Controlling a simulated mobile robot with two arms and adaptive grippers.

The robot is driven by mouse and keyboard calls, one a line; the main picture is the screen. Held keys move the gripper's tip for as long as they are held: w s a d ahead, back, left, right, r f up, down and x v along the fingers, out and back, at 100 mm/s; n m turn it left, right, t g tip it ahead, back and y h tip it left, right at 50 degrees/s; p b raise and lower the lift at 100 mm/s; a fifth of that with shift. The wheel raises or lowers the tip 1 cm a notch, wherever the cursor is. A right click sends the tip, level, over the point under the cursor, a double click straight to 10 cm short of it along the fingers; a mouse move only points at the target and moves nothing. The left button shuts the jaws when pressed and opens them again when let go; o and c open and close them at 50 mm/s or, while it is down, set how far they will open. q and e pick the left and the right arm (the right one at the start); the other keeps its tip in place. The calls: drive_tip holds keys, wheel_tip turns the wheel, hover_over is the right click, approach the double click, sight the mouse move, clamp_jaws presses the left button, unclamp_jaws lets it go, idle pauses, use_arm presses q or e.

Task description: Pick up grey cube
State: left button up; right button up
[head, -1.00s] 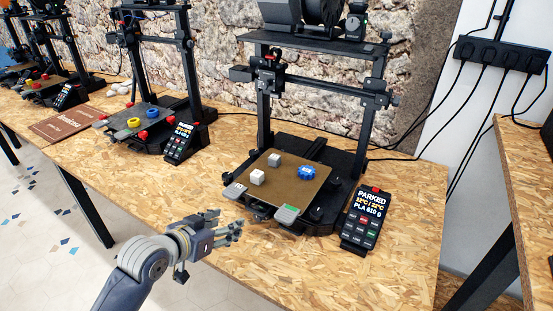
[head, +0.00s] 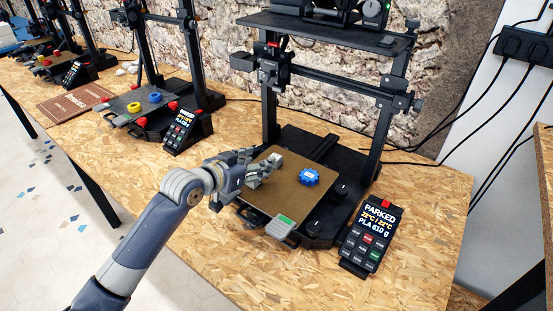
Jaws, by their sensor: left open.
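The grey cube (head: 277,159) is on the brown print bed (head: 290,193) of the nearest printer, partly covered by my fingers. My left gripper (head: 268,167) is open over the left part of the bed, its fingertips at the cube. I cannot tell whether they touch it. A whiter cube seen earlier nearer the bed's front left is hidden behind my gripper. My right gripper does not show.
A blue gear-shaped part (head: 309,177) lies on the bed, right of the cube. The printer's upright frame (head: 269,110) rises behind. A handheld display reading PARKED (head: 368,238) stands at the right. The wooden table (head: 215,262) is clear in front.

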use_arm(q)
drive_tip(key=shift+x, duration=0.95)
drive_tip(key=x, duration=0.4)
drive_tip(key=shift+s+d+f, duration=0.2)
drive_tip(key=shift+d, duration=0.15)
drive_tip(key=shift+w+d+f, duration=0.3)
drive_tip(key=shift+w, duration=0.2)
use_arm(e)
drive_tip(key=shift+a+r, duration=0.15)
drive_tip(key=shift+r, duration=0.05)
use_arm(q)
drive_tip(key=c, duration=0.9)
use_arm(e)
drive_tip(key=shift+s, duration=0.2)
